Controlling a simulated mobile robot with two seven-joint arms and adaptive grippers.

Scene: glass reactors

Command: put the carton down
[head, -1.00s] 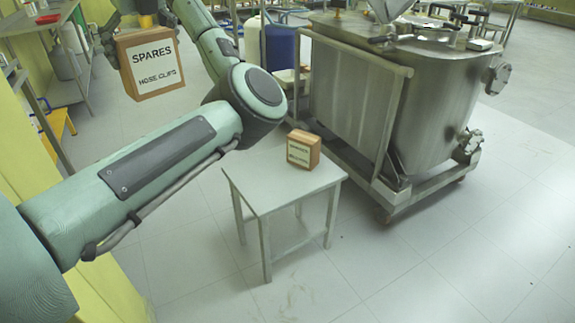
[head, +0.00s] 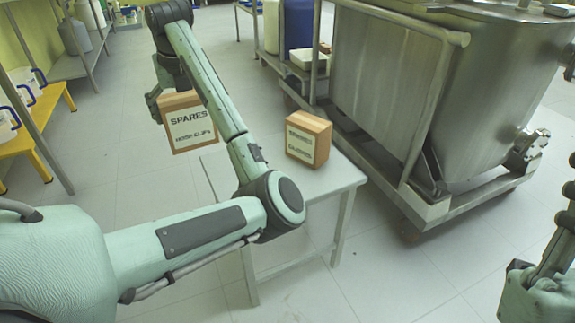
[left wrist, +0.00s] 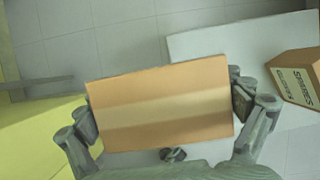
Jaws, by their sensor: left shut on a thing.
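The held carton (head: 190,124) is tan with a white label reading "SPARES" and "HOSE CLIPS". My left gripper (head: 172,98) is shut on it. In the left wrist view the carton (left wrist: 160,105) sits between the two fingers (left wrist: 166,108), one at each end. It is held in the air by the back left corner of a small white table (head: 335,182). In the left wrist view the bare table top (left wrist: 215,45) shows beyond the carton. Part of my right arm's end (head: 540,290) shows at the right edge; its jaws cannot be made out.
A second "SPARES" carton (head: 308,139) stands on the table, right of the held one; it also shows in the left wrist view (left wrist: 298,80). A steel reactor on a wheeled frame (head: 385,90) stands behind right. A yellow bench (head: 45,118) is at left.

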